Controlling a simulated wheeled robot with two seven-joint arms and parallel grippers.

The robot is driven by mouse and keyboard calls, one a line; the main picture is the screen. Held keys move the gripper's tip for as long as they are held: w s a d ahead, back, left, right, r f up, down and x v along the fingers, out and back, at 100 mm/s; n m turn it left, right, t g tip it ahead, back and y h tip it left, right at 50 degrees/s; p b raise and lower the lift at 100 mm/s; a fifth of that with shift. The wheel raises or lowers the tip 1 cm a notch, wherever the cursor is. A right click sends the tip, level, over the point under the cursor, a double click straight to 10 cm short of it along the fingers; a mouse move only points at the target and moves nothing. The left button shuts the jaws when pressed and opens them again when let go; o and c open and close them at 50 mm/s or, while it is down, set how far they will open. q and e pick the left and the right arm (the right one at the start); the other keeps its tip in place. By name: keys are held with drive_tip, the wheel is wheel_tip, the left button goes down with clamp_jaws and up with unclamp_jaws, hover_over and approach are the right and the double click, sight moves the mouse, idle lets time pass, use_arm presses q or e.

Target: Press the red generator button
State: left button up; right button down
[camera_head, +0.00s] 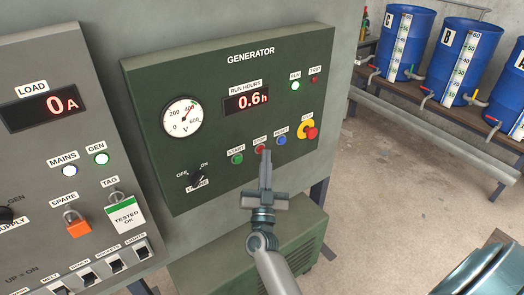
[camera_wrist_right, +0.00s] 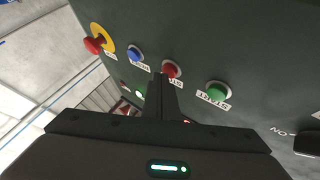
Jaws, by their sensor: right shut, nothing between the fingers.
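The green generator panel (camera_head: 222,160) carries a row of buttons. The red button (camera_head: 261,149), labelled STOP, sits between a green START button (camera_head: 237,159) and a blue button (camera_head: 281,140). My right gripper (camera_head: 266,156) is shut and empty, with its tips just in front of and slightly below the red button in the head view. In the right wrist view the shut fingers (camera_wrist_right: 161,80) end beside the red button (camera_wrist_right: 171,69), covering part of its label. I cannot tell whether they touch it. My left gripper is not in view.
A red mushroom button (camera_head: 311,133) on a yellow base is right of the row. A rotary switch (camera_head: 196,179) is lower left. Blue barrels (camera_head: 407,40) stand at the back right. Open floor lies between.

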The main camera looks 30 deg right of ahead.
drive_tip(key=shift+w, duration=0.25)
idle(0.4)
drive_tip(key=shift+s, duration=0.2)
drive_tip(key=shift+s+p, duration=0.45)
drive_tip(key=shift+s, duration=0.25)
drive_tip(key=shift+s+d+p, duration=0.15)
drive_tip(key=shift+s+p, duration=0.35)
drive_tip(key=shift+s, duration=0.75)
drive_tip(key=shift+s+d+p, duration=0.1)
drive_tip(key=shift+s+p, duration=0.35)
drive_tip(key=shift+s, duration=0.8)
